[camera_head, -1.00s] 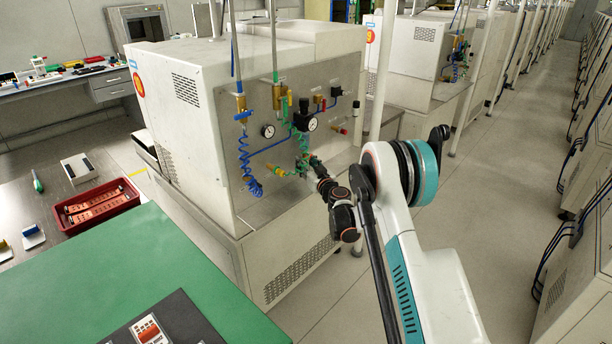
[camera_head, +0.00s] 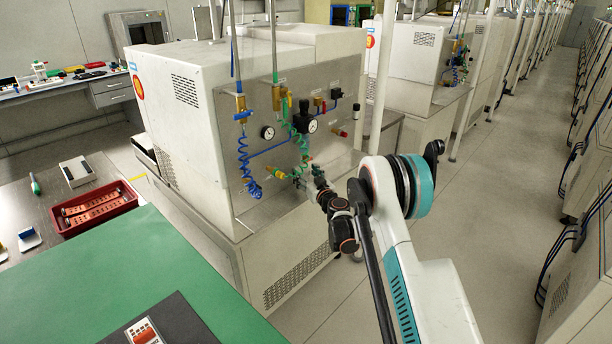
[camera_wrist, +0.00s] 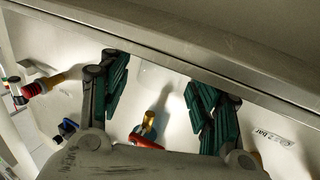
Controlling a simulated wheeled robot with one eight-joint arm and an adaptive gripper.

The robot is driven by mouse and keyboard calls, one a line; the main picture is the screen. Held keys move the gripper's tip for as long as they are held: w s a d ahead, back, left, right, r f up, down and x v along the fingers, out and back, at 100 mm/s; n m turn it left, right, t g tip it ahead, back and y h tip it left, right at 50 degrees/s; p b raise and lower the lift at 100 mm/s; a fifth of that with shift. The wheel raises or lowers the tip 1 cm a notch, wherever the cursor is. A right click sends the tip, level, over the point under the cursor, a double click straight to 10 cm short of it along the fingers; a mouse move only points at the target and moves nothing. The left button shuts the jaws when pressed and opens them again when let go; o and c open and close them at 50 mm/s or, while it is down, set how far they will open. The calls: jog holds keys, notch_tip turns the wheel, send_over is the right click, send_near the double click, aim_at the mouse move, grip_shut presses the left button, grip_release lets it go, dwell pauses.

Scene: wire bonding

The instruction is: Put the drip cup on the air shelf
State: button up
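My gripper (camera_wrist: 160,88) is open, its two green-padded fingers spread apart. In the head view my gripper (camera_head: 305,173) is small, in front of the machine's fitting panel and partly lost among green hoses. In the wrist view a grey metal edge (camera_wrist: 250,92) crosses above the fingers. A brass fitting with a red part (camera_wrist: 148,128) shows beyond and between them.
The panel carries pressure gauges (camera_head: 267,132), a coiled blue hose (camera_head: 247,170) and several valves close to my gripper. A red tray (camera_head: 128,203) and a green mat (camera_head: 170,275) are on the table at left. The aisle floor (camera_head: 490,220) at right is clear.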

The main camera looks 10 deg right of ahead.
jog(key=shift+r, duration=0.15)
jog(key=p+v, duration=0.3)
jog(key=v, duration=0.9)
jog(key=s+a+r+n+g+y, duration=0.1)
jog(key=s+a+r, duration=0.15)
jog(key=r, duration=0.45)
jog(key=s+a+r+g+y, duration=0.1)
jog(key=a+r+g, duration=0.15)
jog(key=r, duration=0.45)
jog(key=s+a+r+g, duration=0.2)
jog(key=s+a+r, duration=0.1)
jog(key=s+r, duration=0.65)
jog(key=s+d+f+m+g+h, duration=0.1)
jog(key=s+d+g+h, duration=0.1)
jog(key=s, duration=1.5)
jog(key=s+d+f+m+g+h, duration=0.2)
jog(key=s+d+g+h, duration=0.1)
jog(key=s, duration=1.5)
jog(key=shift+s+d+f+m+h, duration=0.2)
jog(key=shift+s+d+m+h, duration=0.1)
jog(key=shift+d+h, duration=0.15)
